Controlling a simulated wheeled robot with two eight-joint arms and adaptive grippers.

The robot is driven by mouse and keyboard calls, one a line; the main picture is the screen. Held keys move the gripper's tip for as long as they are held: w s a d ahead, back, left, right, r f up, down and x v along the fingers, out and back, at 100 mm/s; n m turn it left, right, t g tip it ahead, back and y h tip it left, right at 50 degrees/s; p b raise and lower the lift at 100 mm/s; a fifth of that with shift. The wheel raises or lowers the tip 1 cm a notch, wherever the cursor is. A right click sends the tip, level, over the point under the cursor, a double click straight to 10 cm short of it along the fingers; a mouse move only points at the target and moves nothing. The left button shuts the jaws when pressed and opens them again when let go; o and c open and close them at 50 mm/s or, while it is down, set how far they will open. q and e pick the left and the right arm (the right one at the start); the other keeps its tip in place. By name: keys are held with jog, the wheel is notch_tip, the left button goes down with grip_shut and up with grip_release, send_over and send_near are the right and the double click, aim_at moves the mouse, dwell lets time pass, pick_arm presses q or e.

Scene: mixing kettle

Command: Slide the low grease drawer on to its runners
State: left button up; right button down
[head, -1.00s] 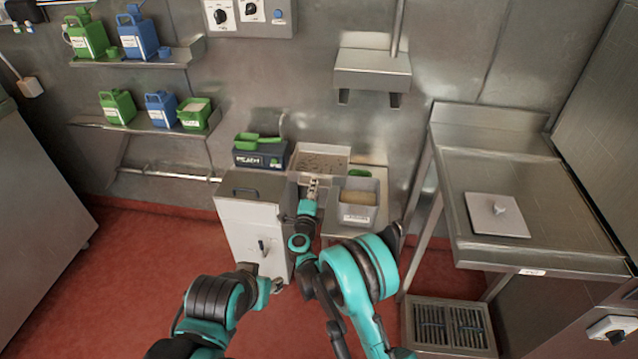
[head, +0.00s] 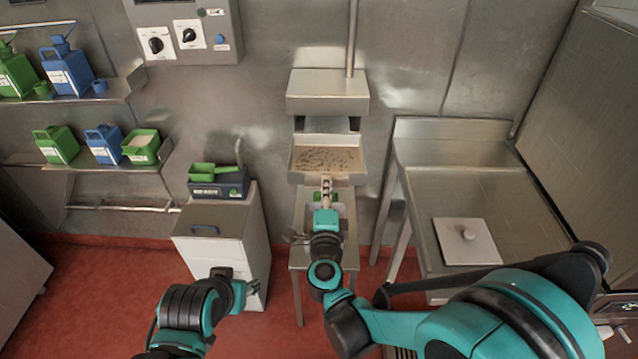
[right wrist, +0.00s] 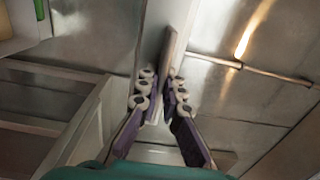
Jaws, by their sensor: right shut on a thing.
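The low grease drawer (head: 328,176) is a shallow metal tray with dark specks on its tan floor. It is held up just below and in front of the steel wall housing (head: 328,92), whose runners (head: 355,124) hang at its underside. The drawer's rear edge appears close to the runners; whether they touch I cannot tell. My right gripper (head: 326,188) is shut on the drawer's front handle.
A small steel table (head: 306,240) stands below the drawer, largely behind my right arm. A steel bench (head: 470,200) with a square lid stands at right. Shelves with jugs are at left.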

aim_at(326, 172)
jog(key=w, duration=0.5)
jog(key=shift+w, duration=0.4)
dwell(0.4)
jog(key=shift+w, duration=0.15)
jog(key=shift+w, duration=2.5)
jog(key=shift+w+b, duration=0.35)
jog(key=shift+w, duration=2.1)
jog(key=w, duration=0.9)
jog(key=shift+w, duration=0.15)
